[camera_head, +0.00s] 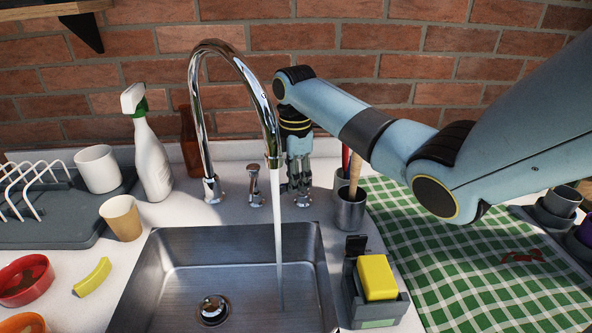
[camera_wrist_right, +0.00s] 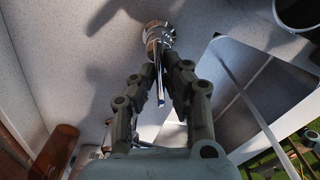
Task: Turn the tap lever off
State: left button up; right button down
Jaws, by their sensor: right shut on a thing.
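The chrome tap (camera_head: 201,120) has a tall curved spout, and a stream of water (camera_head: 279,235) runs from it into the steel sink (camera_head: 172,245). One short chrome tap handle (camera_head: 255,187) stands free right of the spout's base. My right gripper (camera_head: 299,190) reaches down from above at the chrome tap lever (camera_head: 302,201) further right, mostly hidden behind its fingers. In the right wrist view, my fingers (camera_wrist_right: 161,66) are closed around the chrome lever (camera_wrist_right: 158,38). My left gripper is not in view.
A steel cup (camera_head: 350,212) with utensils stands close right of the gripper. A caddy with a yellow sponge (camera_head: 377,277) sits at the sink's right edge. A white spray bottle (camera_head: 150,155) and brown bottle (camera_head: 190,140) stand left of the tap. A brick wall (camera_head: 430,60) is behind.

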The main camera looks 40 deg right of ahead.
jog(key=shift+w+r+m+p, duration=0.15)
jog(key=shift+w+m+p, duration=0.05)
jog(key=shift+m+p, duration=0.9)
jog(key=shift+w+d+m+p, duration=0.15)
jog(key=shift+m+p, duration=0.55)
jog(key=shift+m, duration=0.1)
jog(key=c, duration=1.4)
grip_release()
notch_tip(320, 180, up, 12)
jog(key=shift+f, duration=0.15)
